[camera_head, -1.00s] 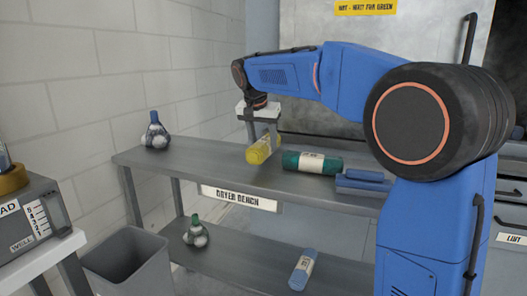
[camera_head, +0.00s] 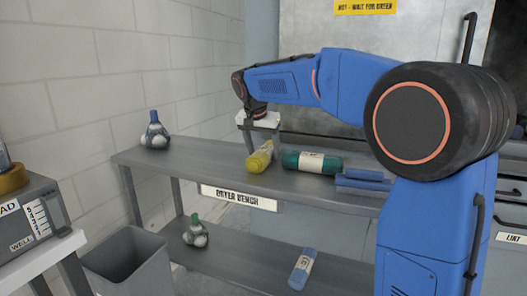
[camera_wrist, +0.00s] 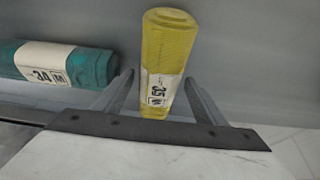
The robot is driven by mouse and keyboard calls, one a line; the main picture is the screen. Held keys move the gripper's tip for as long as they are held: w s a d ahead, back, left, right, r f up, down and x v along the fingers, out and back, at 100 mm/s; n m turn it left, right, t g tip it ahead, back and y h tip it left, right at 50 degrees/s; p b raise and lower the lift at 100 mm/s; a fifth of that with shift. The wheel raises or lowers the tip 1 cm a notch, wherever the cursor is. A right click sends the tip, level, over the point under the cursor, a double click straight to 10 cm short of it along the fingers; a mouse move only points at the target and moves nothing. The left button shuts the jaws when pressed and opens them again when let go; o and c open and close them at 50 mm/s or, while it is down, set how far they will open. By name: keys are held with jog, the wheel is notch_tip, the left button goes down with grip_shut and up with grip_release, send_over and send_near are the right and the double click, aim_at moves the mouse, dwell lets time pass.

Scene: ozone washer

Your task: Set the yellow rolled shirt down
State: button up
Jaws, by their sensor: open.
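In the wrist view the yellow rolled shirt (camera_wrist: 170,50) has a white label and sits between the two fingers of my gripper (camera_wrist: 159,95), with a gap on each side. My gripper (camera_head: 258,140) is open above and around the shirt. Part of the shirt's near end is hidden by the gripper body in the wrist view.
A teal rolled shirt (camera_head: 312,162) lies just right of the yellow one, with folded blue cloth (camera_head: 362,181) beyond. A netted bag (camera_head: 155,133) stands at the left. The lower shelf holds another bag (camera_head: 195,234) and a blue roll (camera_head: 302,269). A grey bin (camera_head: 125,268) stands below left.

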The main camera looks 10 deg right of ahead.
jog(key=v, duration=1.2)
jog(key=shift+s, duration=0.15)
